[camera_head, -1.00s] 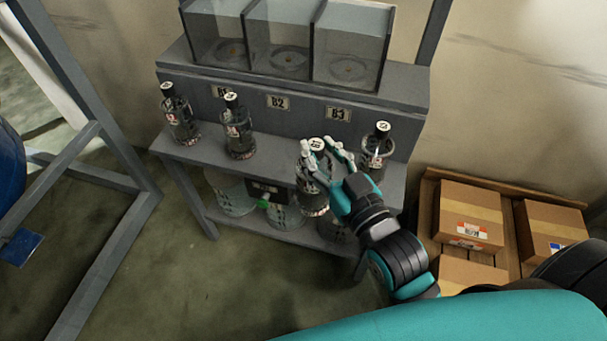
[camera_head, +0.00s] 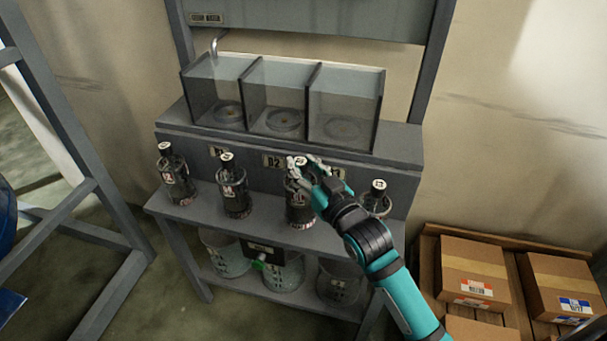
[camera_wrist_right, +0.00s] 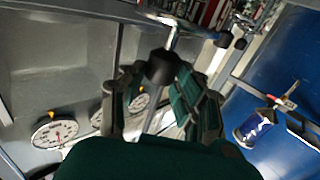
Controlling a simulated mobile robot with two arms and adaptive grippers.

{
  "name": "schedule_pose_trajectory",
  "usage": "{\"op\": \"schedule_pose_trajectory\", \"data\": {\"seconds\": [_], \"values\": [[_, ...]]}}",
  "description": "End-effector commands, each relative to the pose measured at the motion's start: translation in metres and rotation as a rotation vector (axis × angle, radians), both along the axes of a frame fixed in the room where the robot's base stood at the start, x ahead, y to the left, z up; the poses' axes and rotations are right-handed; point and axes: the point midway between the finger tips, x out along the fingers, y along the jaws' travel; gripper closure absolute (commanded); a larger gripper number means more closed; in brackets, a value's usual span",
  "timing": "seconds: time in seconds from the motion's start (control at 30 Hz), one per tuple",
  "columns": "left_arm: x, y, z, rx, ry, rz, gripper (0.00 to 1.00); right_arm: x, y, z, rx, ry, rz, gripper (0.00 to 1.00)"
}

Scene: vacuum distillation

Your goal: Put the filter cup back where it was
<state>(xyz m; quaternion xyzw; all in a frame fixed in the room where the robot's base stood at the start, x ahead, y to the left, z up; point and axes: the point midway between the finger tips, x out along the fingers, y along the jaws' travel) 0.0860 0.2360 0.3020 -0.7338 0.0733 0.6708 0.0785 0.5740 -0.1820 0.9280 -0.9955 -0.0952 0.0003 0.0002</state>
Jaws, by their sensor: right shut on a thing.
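Several dark bottle-shaped vessels with white-marked round tops are lined up on the grey stand's ledge (camera_head: 267,212). The third from the left, apparently the filter cup (camera_head: 298,208), is upright, with its base at or just above the ledge; contact is unclear. My right gripper (camera_head: 308,166) is shut around its upper part, and the fingers partly cover its top. In the right wrist view a dark rounded piece (camera_wrist_right: 161,67) shows between the fingers; I cannot tell whether it belongs to the cup. My left gripper is not in view.
Other vessels stand at the left (camera_head: 175,175), left middle (camera_head: 233,192) and right (camera_head: 376,200), the last close to my right wrist. Glass compartments (camera_head: 345,105) stand above. Buckets (camera_head: 283,272) sit on the lower shelf. Cardboard boxes (camera_head: 473,270) are on the right.

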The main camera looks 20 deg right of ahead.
Motion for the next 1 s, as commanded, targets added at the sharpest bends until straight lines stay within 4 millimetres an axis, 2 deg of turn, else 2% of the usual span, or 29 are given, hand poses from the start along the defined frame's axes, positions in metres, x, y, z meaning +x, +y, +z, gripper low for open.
{"op": "schedule_pose_trajectory", "data": {"seconds": [0.03, 0.17, 0.5, 0.87, 0.9, 1.0], "values": [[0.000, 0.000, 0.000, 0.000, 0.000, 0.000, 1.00, 0.007, -0.001, 0.002, -0.001, -0.007, 0.001, 1.00], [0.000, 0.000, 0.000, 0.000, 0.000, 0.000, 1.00, 0.015, -0.003, 0.001, 0.001, -0.006, 0.001, 1.00], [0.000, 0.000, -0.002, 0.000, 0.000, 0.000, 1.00, 0.015, -0.003, -0.034, 0.002, -0.005, 0.000, 1.00], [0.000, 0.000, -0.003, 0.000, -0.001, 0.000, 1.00, 0.015, -0.003, -0.038, 0.001, -0.005, 0.000, 1.00], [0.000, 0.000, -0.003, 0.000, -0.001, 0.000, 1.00, 0.015, -0.003, -0.040, 0.001, 0.001, 0.000, 0.65], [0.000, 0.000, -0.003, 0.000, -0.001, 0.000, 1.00, 0.015, -0.003, -0.040, 0.001, 0.001, 0.000, 0.52]]}}
